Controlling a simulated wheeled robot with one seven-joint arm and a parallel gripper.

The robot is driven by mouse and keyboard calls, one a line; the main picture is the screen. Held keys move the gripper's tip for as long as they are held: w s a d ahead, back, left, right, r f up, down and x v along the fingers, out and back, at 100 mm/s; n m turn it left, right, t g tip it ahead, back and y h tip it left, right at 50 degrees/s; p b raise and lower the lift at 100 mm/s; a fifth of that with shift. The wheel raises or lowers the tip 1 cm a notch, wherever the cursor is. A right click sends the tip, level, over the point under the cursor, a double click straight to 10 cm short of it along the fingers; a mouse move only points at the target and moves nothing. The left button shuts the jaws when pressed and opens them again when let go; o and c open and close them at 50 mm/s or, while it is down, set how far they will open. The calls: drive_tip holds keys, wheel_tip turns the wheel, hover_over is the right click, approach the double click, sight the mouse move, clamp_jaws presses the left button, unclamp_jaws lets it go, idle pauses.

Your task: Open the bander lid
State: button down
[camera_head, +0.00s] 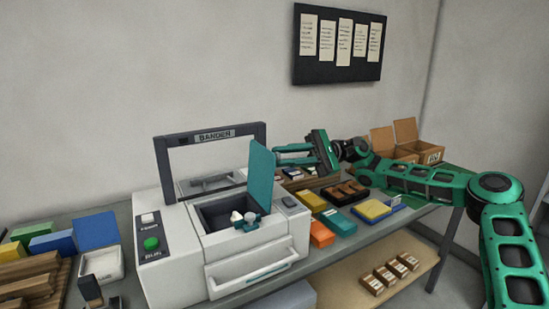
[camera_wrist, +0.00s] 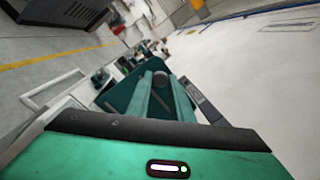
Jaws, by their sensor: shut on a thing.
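The bander (camera_head: 175,245) is a white machine with a dark arch labelled BANDER. Its teal lid (camera_head: 261,175) stands nearly upright at the right side of the open dark chamber (camera_head: 216,213). My gripper (camera_head: 279,156) reaches in from the right, with its fingertips at the lid's upper right edge. In the wrist view the lid (camera_wrist: 122,93) is a teal panel beyond the fingers, and my gripper (camera_wrist: 160,84) is shut at a dark round knob by it. The exact contact is partly hidden. Small white and teal items (camera_head: 246,219) show in the chamber.
A green button (camera_head: 151,243) is on the bander's front left. Blue and yellow boxes and a white tray (camera_head: 101,264) stand left. Orange, green and yellow items (camera_head: 338,221) lie right, beneath my arm. Open cardboard boxes (camera_head: 406,142) stand at the back right.

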drive_tip(key=shift+w+d+f+y, duration=0.2)
drive_tip(key=shift+d+f+y, duration=0.15)
drive_tip(key=shift+d, duration=0.15)
drive_tip(key=shift+g, duration=0.3)
drive_tip(key=shift+f, duration=0.1)
drive_tip(key=c, duration=1.6)
unclamp_jaws()
drive_tip(key=shift+v, duration=5.5)
